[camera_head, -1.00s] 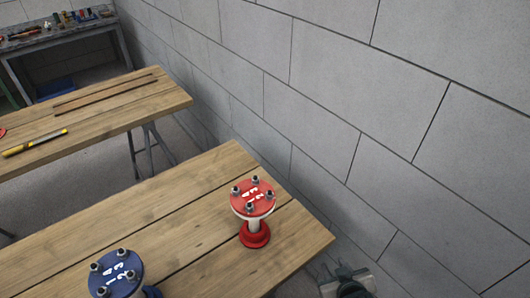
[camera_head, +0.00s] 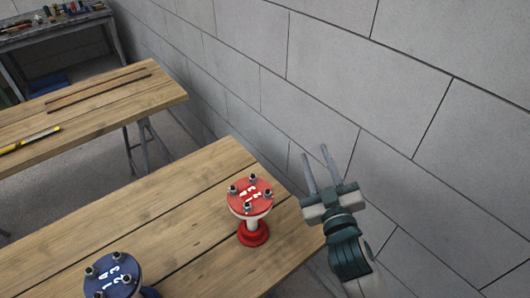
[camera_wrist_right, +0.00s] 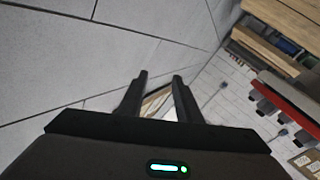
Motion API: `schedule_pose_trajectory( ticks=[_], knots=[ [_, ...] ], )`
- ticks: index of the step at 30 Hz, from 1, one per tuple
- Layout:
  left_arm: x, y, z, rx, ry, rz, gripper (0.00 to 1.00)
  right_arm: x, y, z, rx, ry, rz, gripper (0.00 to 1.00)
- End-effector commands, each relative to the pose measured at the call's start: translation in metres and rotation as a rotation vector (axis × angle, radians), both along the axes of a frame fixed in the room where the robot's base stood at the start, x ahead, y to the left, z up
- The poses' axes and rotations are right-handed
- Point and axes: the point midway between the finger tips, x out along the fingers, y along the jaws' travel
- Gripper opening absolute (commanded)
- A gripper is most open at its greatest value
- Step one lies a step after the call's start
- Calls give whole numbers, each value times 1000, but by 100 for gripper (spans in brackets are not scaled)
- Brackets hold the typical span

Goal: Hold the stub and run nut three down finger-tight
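A red flanged stub (camera_head: 253,232) stands upright near the right end of the wooden bench. Its round red top plate (camera_head: 250,196) has white numbers and several studs with nuts around the rim. A blue flanged stub (camera_head: 112,275) with white numbers and similar nuts stands at the lower left, partly cut off. Which nut is number three is too small to tell on the red plate. My right gripper (camera_head: 317,166) is raised to the right of the red stub, apart from it, with its fingers spread and empty. Its fingers also show in the right wrist view (camera_wrist_right: 160,84). My left gripper is not in view.
The wooden bench (camera_head: 190,212) is bare between the stubs. A block wall (camera_head: 400,90) runs close along the right. A second bench (camera_head: 110,105) holds a yellow tool (camera_head: 30,140) and dark strips. A cluttered workbench (camera_head: 60,28) stands at the back left.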

Motion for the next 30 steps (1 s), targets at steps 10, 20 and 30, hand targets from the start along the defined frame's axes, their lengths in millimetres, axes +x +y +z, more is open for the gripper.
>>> schedule_pose_trajectory(
  ticks=[10,20,30],
  knots=[
    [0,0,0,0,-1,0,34,-28,111,187,-211,-706,333,31],
    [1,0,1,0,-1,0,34,-137,234,226,-639,-1275,831,31],
    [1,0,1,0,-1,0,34,-168,270,121,-1357,-1460,1377,31]
  ],
)
